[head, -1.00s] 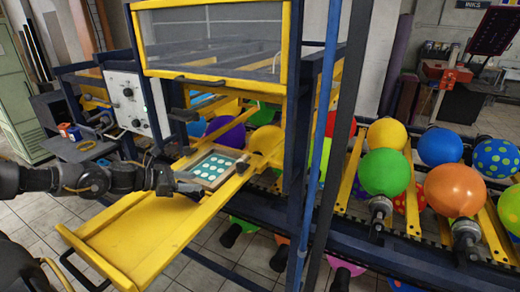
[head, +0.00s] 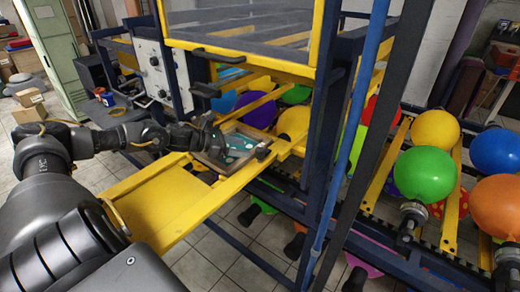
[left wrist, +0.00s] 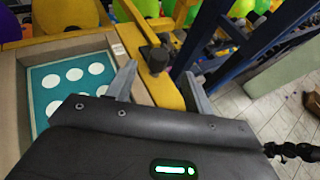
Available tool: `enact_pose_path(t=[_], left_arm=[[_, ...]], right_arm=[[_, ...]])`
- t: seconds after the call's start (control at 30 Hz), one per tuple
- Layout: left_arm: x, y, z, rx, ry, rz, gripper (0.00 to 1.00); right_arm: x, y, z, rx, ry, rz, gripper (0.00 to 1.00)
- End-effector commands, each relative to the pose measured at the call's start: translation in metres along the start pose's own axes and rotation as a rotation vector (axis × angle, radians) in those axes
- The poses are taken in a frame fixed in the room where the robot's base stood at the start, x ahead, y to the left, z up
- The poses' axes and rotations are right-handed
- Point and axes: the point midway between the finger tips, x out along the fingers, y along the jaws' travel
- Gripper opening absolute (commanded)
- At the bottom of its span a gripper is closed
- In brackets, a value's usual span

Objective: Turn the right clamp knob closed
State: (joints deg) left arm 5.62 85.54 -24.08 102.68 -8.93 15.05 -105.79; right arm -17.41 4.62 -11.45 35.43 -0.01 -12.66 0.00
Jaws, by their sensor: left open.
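The right clamp knob (head: 262,153) is a small dark knob on the yellow rail, at the right corner of the printing frame (head: 240,147). In the left wrist view the black knob (left wrist: 155,57) stands between the lines of my two grey fingers, on the yellow rail beside the wooden frame edge. My left gripper (head: 212,140) is open and empty, over the left part of the frame in the head view. In the left wrist view the open left gripper (left wrist: 159,72) points at the knob; contact cannot be told. My right gripper is not in view.
The yellow tray (head: 165,205) reaches out in front of the frame. A dark blue post (head: 315,120) and the yellow-edged clear guard (head: 240,40) stand close behind and right. A white control panel (head: 152,68) is at the left. Balloons (head: 425,173) sit on the conveyor at right.

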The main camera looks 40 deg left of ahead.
Motion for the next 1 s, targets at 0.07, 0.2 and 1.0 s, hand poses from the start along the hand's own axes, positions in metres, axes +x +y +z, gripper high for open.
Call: enact_pose_path(t=[0.07,0.2,1.0], left_arm=[[0.010,0.002,0.005,-0.005,-0.009,0.007,0.52],[0.032,0.001,0.006,-0.004,-0.006,0.003,0.52],[0.079,0.001,-0.001,0.000,0.001,0.002,0.43]], right_arm=[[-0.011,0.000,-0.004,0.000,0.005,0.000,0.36],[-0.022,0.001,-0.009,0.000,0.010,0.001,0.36],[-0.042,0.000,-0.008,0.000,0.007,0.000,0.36]])
